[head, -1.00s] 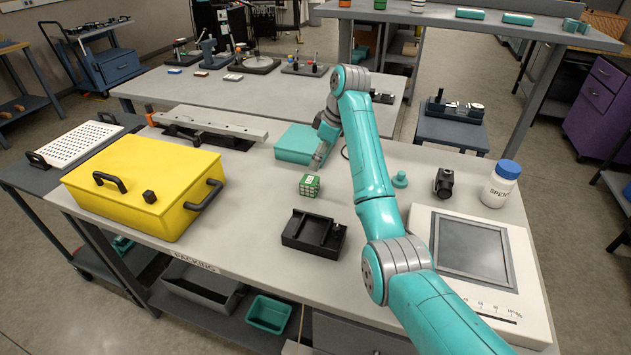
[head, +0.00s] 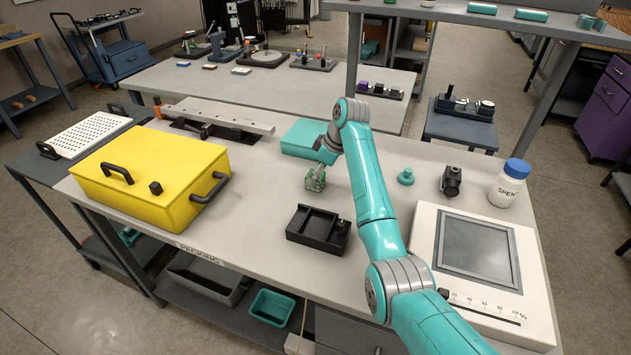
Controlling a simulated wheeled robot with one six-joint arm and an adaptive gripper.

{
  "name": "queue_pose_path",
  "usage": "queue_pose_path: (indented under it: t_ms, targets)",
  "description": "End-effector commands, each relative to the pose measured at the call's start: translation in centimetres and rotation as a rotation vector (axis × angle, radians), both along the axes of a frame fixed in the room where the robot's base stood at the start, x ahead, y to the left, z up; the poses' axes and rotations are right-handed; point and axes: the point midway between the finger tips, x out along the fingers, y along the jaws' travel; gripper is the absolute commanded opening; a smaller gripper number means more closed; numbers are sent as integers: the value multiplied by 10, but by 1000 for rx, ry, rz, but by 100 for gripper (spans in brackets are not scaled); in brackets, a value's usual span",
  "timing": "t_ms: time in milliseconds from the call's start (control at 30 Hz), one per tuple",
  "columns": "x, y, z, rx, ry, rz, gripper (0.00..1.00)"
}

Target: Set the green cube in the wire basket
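The green cube (head: 319,184), a small puzzle-like block with a grid of squares, stands on the grey workbench between the teal box and the black tray. My gripper (head: 314,180) is down at the cube, with grey fingers in front of and over part of it. Whether the fingers press on the cube or are only around it cannot be told at this size. I cannot make out a wire basket in this view.
A teal box (head: 302,137) lies just behind the gripper. A black tray (head: 318,231) is in front, a yellow case (head: 150,172) to the left. A scale (head: 477,250), white jar (head: 507,184) and teal knob (head: 406,177) stand to the right.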

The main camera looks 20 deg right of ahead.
Motion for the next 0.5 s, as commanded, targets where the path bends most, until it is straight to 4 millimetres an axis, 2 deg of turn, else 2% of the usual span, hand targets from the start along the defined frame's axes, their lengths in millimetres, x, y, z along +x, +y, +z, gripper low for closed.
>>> queue_pose_path:
  t_ms: [133,367,400,500]
  targets:
    - [3,4,-12,1,1,0,79]
    - [3,5,-14,0,0,0,79]
    - [3,5,-14,0,0,0,77]
    - [3,5,-14,0,0,0,52]
